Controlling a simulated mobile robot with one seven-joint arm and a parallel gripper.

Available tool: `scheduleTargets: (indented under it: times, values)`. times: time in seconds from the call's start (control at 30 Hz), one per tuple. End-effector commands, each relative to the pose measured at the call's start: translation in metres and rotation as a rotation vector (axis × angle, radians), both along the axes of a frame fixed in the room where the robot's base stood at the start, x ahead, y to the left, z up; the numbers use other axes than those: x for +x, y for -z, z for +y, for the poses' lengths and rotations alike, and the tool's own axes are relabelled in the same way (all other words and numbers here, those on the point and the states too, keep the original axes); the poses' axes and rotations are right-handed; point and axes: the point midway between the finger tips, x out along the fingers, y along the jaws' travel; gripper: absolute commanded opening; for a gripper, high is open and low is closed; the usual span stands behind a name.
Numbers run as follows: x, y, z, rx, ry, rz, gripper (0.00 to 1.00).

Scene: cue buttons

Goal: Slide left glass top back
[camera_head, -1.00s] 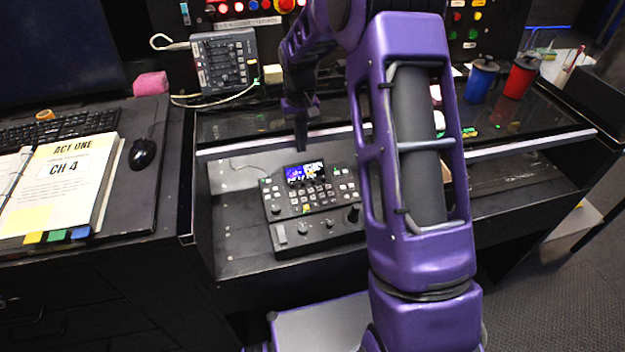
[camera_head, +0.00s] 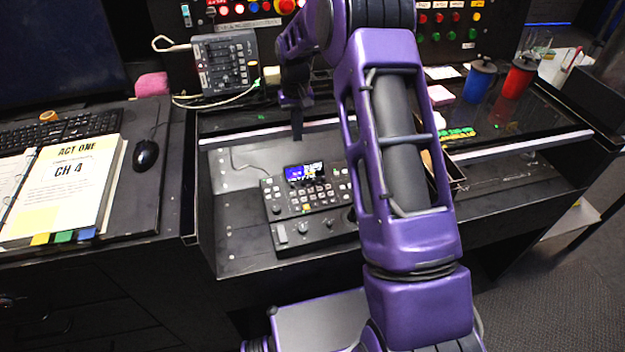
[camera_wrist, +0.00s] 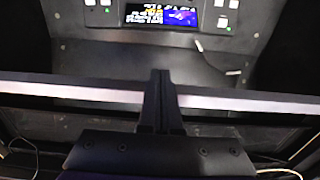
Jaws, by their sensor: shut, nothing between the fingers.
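The left glass top (camera_head: 240,121) is a dark pane with a pale front edge strip, in the head view, left of my arm. It lies partly back, with the desk well in front of it uncovered. My gripper (camera_head: 297,134) points down, shut and empty, with its tips at the front edge strip. In the wrist view, the strip (camera_wrist: 75,91) runs across behind my closed fingers (camera_wrist: 160,76). The tips look to be against or just in front of it; exact contact is hard to tell. My arm hides the strip's right end in the head view.
A control console (camera_head: 310,205) with a lit screen stands in the open well; its screen edge shows in the wrist view. A grey control box (camera_head: 226,62) and cable sit behind the glass. A binder (camera_head: 65,185) lies left.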

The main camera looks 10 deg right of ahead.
Motion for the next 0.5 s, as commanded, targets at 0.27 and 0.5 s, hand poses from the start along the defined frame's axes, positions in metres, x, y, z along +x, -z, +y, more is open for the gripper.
scheduleTargets:
  times: [0.27,0.5]
  values:
    - [0.021,-0.002,0.000,0.001,0.000,-0.004,0.00]
    - [0.037,-0.002,0.000,0.001,0.000,-0.004,0.00]
